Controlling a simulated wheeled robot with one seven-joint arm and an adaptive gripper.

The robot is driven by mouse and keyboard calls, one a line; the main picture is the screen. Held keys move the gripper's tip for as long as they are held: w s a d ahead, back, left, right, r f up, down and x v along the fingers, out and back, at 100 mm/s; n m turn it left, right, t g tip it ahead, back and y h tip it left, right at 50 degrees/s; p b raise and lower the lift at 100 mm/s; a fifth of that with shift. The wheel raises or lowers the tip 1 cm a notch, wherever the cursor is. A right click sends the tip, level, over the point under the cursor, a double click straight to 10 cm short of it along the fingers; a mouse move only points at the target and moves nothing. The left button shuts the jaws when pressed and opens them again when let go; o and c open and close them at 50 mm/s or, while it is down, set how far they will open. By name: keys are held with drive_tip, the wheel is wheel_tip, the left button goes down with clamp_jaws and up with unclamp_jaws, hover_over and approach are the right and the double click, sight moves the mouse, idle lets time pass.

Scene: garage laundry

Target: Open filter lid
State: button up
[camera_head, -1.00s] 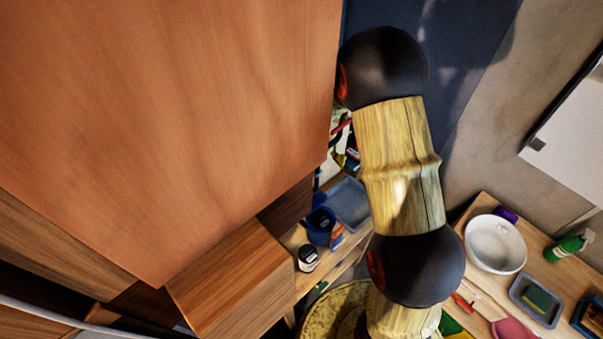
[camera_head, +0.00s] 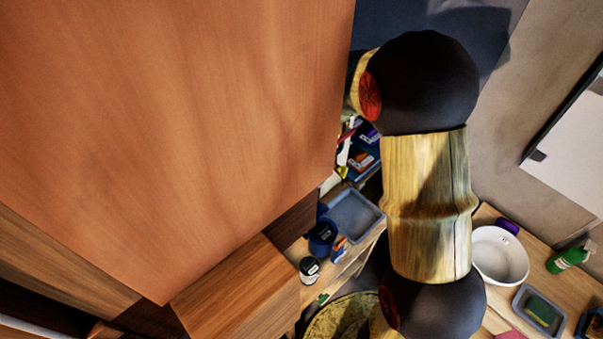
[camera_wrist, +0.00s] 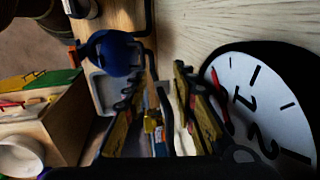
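My gripper (camera_wrist: 158,73) shows in the wrist view with its two yellow-and-black fingers apart. I see nothing clearly held between them; small items and a thin dark shape show in the gap. A blue round container (camera_wrist: 113,55) is beyond the left finger in the wrist view. In the head view a blue container (camera_head: 322,238) stands on a wooden shelf. I cannot make out a filter lid for certain in either view. My gripper is hidden in the head view, where my arm reaches behind the large wooden panel (camera_head: 170,120).
A clock (camera_wrist: 258,98) lies close to the right finger. A grey tray (camera_head: 356,214) and dark-lidded jar (camera_head: 309,269) are near the blue container. A white bowl (camera_head: 499,256), green spray bottle (camera_head: 568,259) and sponge tray (camera_head: 539,309) stand at right. The panel crowds the left.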

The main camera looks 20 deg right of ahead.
drive_tip(key=shift+s+d+f, duration=0.1)
drive_tip(key=shift+s+f, duration=0.05)
drive_tip(key=shift+c, duration=0.4)
